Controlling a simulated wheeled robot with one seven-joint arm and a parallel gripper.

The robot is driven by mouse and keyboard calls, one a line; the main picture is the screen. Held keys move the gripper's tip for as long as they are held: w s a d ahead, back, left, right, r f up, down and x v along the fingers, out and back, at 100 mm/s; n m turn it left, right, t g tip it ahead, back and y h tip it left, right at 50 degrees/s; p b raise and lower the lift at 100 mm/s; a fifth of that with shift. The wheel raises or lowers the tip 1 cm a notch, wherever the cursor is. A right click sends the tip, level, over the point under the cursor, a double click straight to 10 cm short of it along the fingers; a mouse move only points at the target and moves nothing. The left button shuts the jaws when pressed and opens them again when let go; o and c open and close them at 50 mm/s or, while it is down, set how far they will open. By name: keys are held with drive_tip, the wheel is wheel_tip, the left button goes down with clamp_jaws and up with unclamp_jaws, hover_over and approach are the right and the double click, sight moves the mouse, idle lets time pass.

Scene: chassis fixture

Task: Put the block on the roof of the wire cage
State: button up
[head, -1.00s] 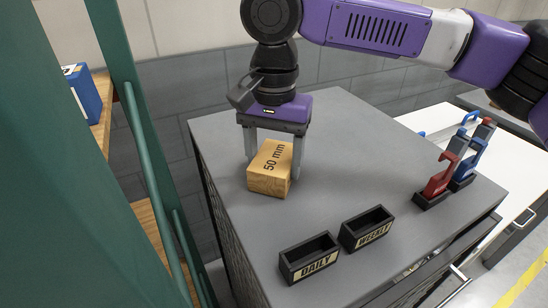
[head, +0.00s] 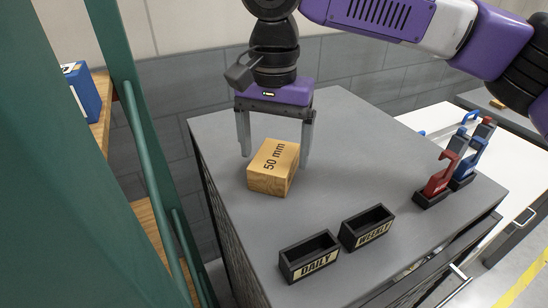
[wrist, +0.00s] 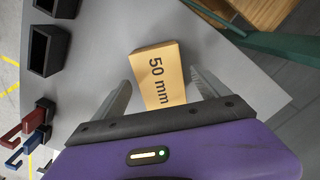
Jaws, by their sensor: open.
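The wooden block (head: 273,169), marked "50 mm", lies flat on a broad grey top (head: 335,185). That top covers a body with a dark mesh-like side (head: 228,245), which looks like the wire cage. My gripper (head: 275,157) is open above and just behind the block, its fingers pointing down on either side. In the wrist view the block (wrist: 160,75) sits between the spread fingers of my gripper (wrist: 161,80), with gaps on both sides. Its near end is hidden by the gripper body.
Two black open boxes, DAILY (head: 310,258) and WEEKLY (head: 368,228), stand near the front edge. A red-handled tool (head: 438,178) and a blue-handled tool (head: 466,165) stand in holders at the right. A green post (head: 150,150) rises close by the left edge.

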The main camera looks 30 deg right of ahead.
sight(274, 157)
wheel_tip(274, 157, up, 10)
drive_tip(key=shift+f, duration=0.15)
idle(0.6)
